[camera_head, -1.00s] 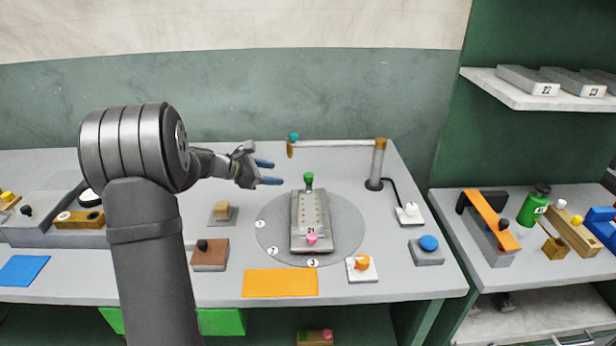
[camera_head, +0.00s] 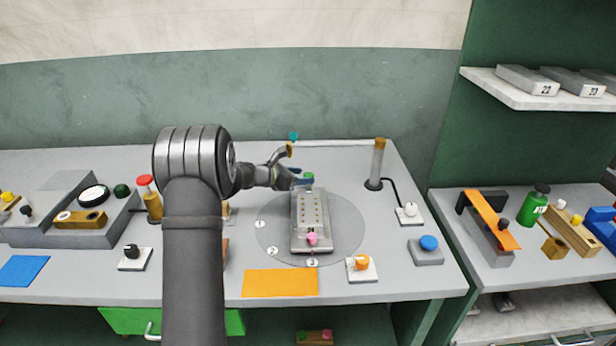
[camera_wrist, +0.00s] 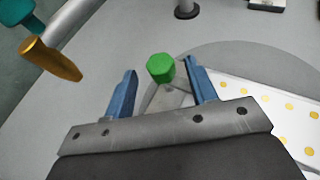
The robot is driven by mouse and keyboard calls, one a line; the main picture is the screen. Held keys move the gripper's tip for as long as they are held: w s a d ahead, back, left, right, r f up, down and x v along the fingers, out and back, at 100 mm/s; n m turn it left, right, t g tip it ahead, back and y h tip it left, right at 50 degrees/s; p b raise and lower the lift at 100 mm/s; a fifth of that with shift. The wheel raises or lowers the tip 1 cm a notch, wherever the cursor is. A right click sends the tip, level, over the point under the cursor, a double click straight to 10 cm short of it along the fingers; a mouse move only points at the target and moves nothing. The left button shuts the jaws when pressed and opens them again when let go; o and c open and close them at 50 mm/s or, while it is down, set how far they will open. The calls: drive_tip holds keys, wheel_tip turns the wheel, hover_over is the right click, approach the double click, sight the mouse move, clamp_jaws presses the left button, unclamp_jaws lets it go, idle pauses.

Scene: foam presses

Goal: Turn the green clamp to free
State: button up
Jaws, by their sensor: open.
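The green clamp (camera_head: 308,177) is a green knob at the far end of the grey dotted plate (camera_head: 300,240), which lies on a round disc. In the wrist view the green clamp (camera_wrist: 161,68) shows as a six-sided knob on a grey stem, between and just beyond the blue fingertips. My gripper (camera_head: 303,178) is open and empty, reaching in from the left at the knob. In the wrist view my gripper (camera_wrist: 160,72) has one blue finger on each side of the knob, with a gap on the left. I cannot tell whether the right finger touches it.
A post (camera_head: 377,165) with a horizontal bar (camera_head: 335,143) stands behind; the bar's brass end (camera_wrist: 52,60) is near my gripper. An orange mat (camera_head: 280,283) and orange knob (camera_head: 361,263) lie in front.

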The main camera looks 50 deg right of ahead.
sight(308, 174)
drive_tip(key=shift+x, duration=1.7)
drive_tip(key=c, duration=1)
